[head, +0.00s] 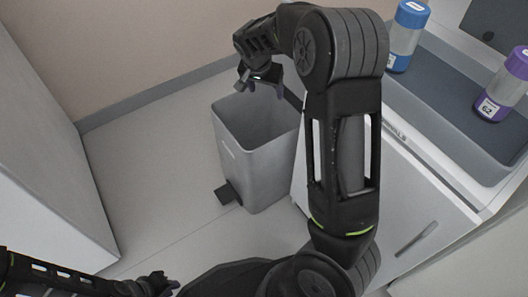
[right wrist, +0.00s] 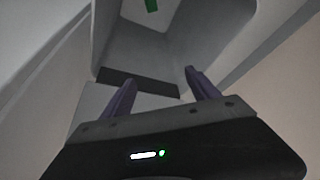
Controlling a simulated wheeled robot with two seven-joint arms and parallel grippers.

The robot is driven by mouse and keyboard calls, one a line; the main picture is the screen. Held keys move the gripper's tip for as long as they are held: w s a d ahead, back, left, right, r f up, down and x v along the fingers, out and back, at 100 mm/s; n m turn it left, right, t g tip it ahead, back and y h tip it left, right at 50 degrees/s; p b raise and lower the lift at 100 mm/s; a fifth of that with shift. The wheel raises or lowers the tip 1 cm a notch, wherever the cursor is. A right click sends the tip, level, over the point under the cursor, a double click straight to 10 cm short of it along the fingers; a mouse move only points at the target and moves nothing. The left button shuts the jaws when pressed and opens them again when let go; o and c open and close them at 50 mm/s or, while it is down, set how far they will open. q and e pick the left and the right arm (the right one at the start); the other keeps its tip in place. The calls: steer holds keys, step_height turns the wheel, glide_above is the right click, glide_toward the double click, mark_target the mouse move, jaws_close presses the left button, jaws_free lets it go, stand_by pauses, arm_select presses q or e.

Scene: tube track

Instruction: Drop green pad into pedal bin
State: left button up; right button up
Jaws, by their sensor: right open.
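The grey pedal bin (head: 262,172) stands on the floor with its top open and a black pedal (head: 227,193) at its base. Its grey inner walls (right wrist: 160,50) fill the middle of the right wrist view. A small green piece, seemingly the green pad (right wrist: 151,5), shows inside the bin at the top edge of that view, clear of my fingers. My right gripper (head: 263,88) is above the bin's far rim, its purple fingers apart and empty (right wrist: 162,90). My left gripper (head: 166,286) is low at the bottom edge, too small to read.
A white cabinet (head: 420,190) stands right of the bin, close to my right arm. On it a grey tray (head: 425,110) holds a blue-capped tube (head: 405,38) and a purple-capped tube (head: 503,88). A white panel (head: 45,150) is at left. The floor (head: 150,180) left of the bin is clear.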

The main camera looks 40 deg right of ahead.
steer(key=p+v, duration=0.1)
steer(key=v, duration=0.4)
steer(key=shift+f, duration=0.1)
stand_by(0.7)
